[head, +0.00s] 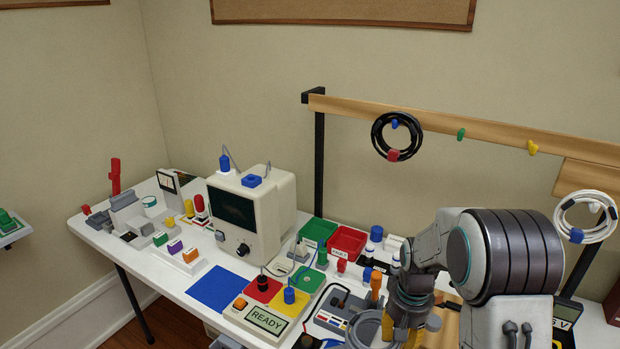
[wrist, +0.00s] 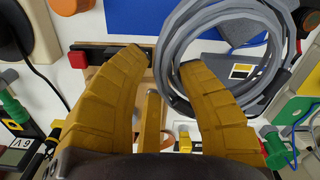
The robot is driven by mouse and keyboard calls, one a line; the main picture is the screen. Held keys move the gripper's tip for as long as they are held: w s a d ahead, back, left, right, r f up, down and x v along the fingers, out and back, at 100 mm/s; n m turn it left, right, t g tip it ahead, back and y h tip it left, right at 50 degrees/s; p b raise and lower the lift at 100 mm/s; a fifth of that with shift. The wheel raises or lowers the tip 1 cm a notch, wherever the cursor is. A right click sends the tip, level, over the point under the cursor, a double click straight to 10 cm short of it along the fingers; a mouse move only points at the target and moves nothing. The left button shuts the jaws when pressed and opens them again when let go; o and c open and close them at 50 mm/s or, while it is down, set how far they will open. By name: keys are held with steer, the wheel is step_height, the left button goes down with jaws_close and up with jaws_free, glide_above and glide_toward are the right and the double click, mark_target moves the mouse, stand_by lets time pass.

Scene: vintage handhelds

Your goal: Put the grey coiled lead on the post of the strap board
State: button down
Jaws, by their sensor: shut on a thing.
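The grey coiled lead (wrist: 224,22) is a ring of several turns at upper right in the wrist view. Its left side passes between my fingers, and the right fingertip lies inside the loop. In the head view the lead (head: 362,331) shows beside my gripper (head: 400,330), low over the table. My gripper (wrist: 163,60) has yellow fingers, shut on the lead. Between and below the fingers is an ochre upright bar (wrist: 150,120), with a brown strap beside it; I cannot tell whether it is the strap board's post. Much of that area is hidden by my fingers.
A blue mat (head: 217,289), the READY box (head: 265,318) and coloured pads lie left of my gripper. Green (head: 318,231) and red (head: 346,241) trays stand behind. A black coil (head: 377,139) and a white coil (head: 562,220) hang at the back and right. The table is crowded.

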steer(key=w+a+p, duration=0.1)
steer(key=w+a+f+n+p, duration=0.1)
steer(key=w, duration=0.1)
steer(key=shift+w+n, duration=0.1)
steer(key=shift+n, duration=0.2)
steer(key=shift+w+a+f+n+p, duration=0.3)
steer(key=shift+w, duration=0.15)
steer(key=shift+d+m, duration=0.4)
steer(key=shift+d, duration=0.1)
steer(key=s+d+r+m+b, duration=0.4)
steer(key=s+d+m, duration=0.1)
steer(key=d+m, duration=0.45)
steer(key=s+d+r+m+b, duration=0.3)
steer(key=s+d+m, duration=0.1)
steer(key=d+m, duration=0.55)
steer(key=p, duration=0.3)
glide_above(436, 345)
step_height(436, 345, down, 6)
steer(key=shift+f, duration=2.1)
